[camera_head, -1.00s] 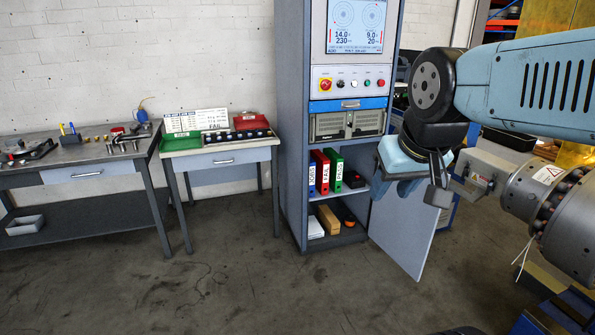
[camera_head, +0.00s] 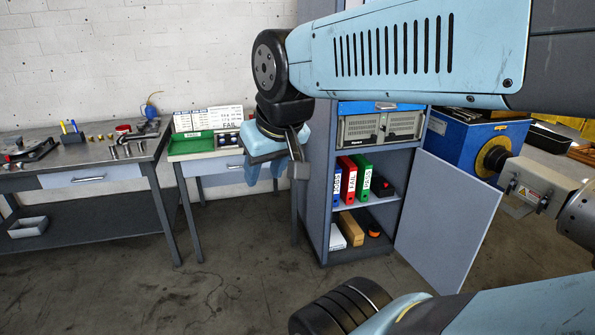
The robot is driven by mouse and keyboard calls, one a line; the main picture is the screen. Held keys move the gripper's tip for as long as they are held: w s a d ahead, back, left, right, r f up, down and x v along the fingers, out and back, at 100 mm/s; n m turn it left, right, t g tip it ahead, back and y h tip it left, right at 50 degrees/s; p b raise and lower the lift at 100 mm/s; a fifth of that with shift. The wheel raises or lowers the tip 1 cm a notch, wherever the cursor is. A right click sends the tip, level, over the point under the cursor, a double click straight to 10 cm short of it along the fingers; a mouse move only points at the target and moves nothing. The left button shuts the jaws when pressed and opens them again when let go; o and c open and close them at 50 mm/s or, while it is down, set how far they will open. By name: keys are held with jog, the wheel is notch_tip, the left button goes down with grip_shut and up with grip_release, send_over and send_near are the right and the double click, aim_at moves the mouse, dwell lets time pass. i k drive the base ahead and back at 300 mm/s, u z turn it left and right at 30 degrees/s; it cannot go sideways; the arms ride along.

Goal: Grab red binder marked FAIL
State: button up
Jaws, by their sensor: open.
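The red binder marked FAIL (camera_head: 348,181) stands upright on the middle shelf of the open grey cabinet. A blue binder (camera_head: 336,186) stands to its left and a green binder (camera_head: 363,178) to its right, close beside it. My gripper (camera_head: 262,178) is open and empty, with its fingers pointing down. It shows to the left of the cabinet, in front of the small table, apart from the binders. The red binder's labelled spine is in clear view.
The cabinet door (camera_head: 448,222) stands open on the right. A black box (camera_head: 381,187) sits beside the green binder. The lower shelf holds a brown box (camera_head: 350,229). The small table bears a green tray (camera_head: 190,143). A workbench (camera_head: 120,172) stands at left; the floor before the cabinet is clear.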

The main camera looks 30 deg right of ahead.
aim_at(350, 170)
jog(key=z, duration=0.15)
jog(key=i, duration=1.1)
jog(key=z, duration=0.75)
jog(key=i, duration=0.4)
jog(key=z, duration=0.3)
jog(key=k, duration=0.85)
jog(key=z, duration=0.2)
jog(key=i, duration=0.85)
jog(key=u, duration=0.1)
